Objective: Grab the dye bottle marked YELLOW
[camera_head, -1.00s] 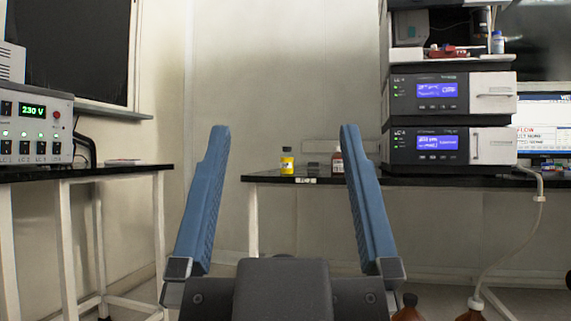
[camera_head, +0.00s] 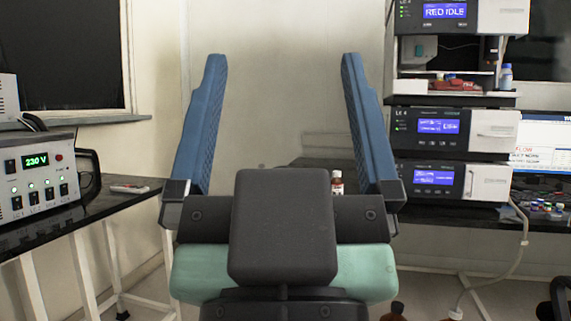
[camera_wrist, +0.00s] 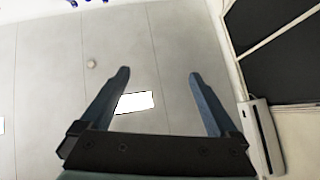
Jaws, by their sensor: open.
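My gripper (camera_head: 283,57) is open and empty in the head view, its two blue fingers raised and wide apart. The wrist view also shows the gripper (camera_wrist: 159,74) open, with nothing between the fingers. The yellow dye bottle does not show in either current view; the gripper's body covers the part of the far bench where it stood earlier. A small brown bottle with a white cap and a label (camera_head: 336,182) shows just left of the right finger's base, on the far bench. I cannot read its label.
The far bench carries stacked instruments (camera_head: 435,150) on the right, with small coloured caps (camera_head: 545,207) beside them. A power supply (camera_head: 38,180) stands on the left bench (camera_head: 95,208). The wrist view faces pale panels and a bright light (camera_wrist: 134,102).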

